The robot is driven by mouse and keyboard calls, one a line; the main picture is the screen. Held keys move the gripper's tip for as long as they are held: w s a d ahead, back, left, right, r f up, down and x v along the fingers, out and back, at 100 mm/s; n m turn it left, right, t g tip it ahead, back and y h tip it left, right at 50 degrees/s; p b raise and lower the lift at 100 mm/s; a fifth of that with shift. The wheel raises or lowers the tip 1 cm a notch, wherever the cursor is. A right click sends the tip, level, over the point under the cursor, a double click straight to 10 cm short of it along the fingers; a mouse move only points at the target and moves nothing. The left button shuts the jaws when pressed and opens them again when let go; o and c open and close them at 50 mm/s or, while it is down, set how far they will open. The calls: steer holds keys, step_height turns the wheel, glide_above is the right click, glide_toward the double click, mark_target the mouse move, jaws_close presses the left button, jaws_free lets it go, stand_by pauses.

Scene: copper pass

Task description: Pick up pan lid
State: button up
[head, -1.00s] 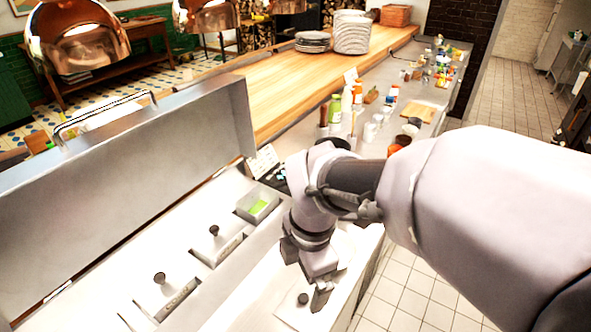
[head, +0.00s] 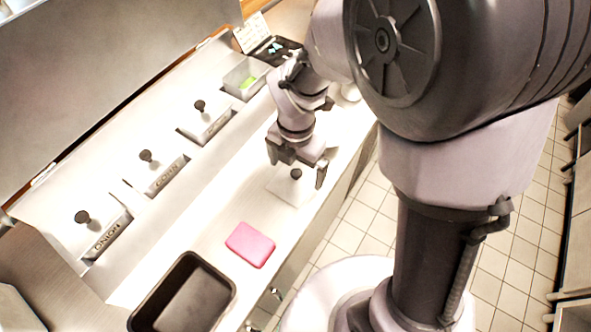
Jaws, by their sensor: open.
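A pale flat pan lid (head: 291,188) with a dark round knob (head: 296,174) lies on the white counter in the head view. My gripper (head: 297,176) points down over this lid, its jaws open. One finger shows to the right of the knob and one to the upper left. I cannot tell how high the fingertips are or whether they touch anything. More lids with dark knobs sit on the pans to the left, such as the one by the ONION label (head: 84,217) and the one by the CORN label (head: 148,157).
A pink sponge or cloth (head: 250,244) and a black tray (head: 182,296) lie on the near counter. The tiled floor (head: 345,228) is beyond the counter's right edge.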

step_height(320, 180, down, 2)
steer(key=shift+f, duration=0.15)
steer(key=shift+c, duration=1.1)
steer(key=c, duration=1)
